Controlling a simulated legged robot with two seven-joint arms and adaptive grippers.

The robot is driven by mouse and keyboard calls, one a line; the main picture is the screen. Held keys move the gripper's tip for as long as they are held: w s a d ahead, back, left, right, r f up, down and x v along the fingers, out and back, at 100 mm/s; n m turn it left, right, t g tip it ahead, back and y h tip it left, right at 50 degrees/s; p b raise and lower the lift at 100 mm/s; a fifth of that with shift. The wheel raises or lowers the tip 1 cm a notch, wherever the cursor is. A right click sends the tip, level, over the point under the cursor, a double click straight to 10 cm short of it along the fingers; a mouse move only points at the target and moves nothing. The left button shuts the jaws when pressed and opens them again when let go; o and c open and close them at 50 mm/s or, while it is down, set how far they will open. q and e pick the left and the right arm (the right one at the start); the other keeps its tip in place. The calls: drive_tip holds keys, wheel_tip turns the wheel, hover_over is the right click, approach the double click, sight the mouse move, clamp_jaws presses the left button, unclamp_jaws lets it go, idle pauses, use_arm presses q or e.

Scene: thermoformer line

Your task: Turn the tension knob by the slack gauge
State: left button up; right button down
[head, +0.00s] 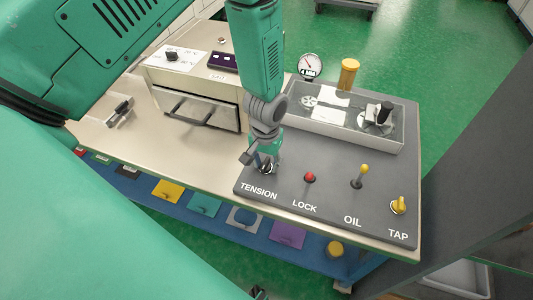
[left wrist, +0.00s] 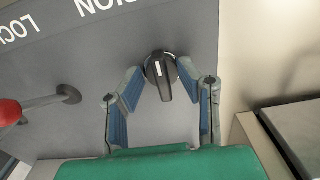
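The black tension knob (left wrist: 160,75), with a white mark, stands on the dark grey panel (head: 328,201) above the word TENSION. My left gripper (head: 260,163) reaches down over the knob and hides part of it in the head view. In the left wrist view the blue-padded fingers (left wrist: 158,78) stand on either side of the knob. They are open, with a gap on the left; whether the right finger touches the knob I cannot tell. The slack gauge, apparently the round white dial (head: 310,66), stands behind the panel. I cannot make out my right gripper.
Right of the knob stand a red-topped lock lever (head: 310,177), a yellow-topped oil lever (head: 361,175) and a yellow tap (head: 399,205). A clear-walled tray (head: 338,126) lies behind them. A beige machine with a drawer (head: 201,112) stands to the left.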

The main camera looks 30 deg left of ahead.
sight(266, 163)
use_arm(q)
drive_tip(key=shift+w+r, duration=0.1)
drive_tip(key=shift+r, duration=0.1)
wheel_tip(266, 163, up, 12)
drive_tip(key=shift+f, duration=0.25)
idle(0.4)
drive_tip(key=shift+m, duration=0.4)
drive_tip(key=s+f, duration=0.7)
drive_tip(key=s+a+f, duration=0.1)
drive_tip(key=s+f, duration=0.2)
drive_tip(key=shift+s+f, duration=0.4)
drive_tip(key=s+a+f+m, duration=0.1)
drive_tip(key=s+f, duration=0.2)
drive_tip(key=s, duration=0.5)
drive_tip(key=s+a+f, duration=0.1)
drive_tip(key=s+f, duration=0.1)
drive_tip(key=s, duration=0.5)
drive_tip(key=w+d+f+m+b, duration=0.1)
drive_tip(key=w+f+b, duration=0.2)
drive_tip(key=f+b, duration=0.7)
drive_tip(key=shift+w+d+t+b, duration=0.15)
drive_tip(key=shift+d+t+b, duration=0.15)
drive_tip(key=shift+d, duration=0.05)
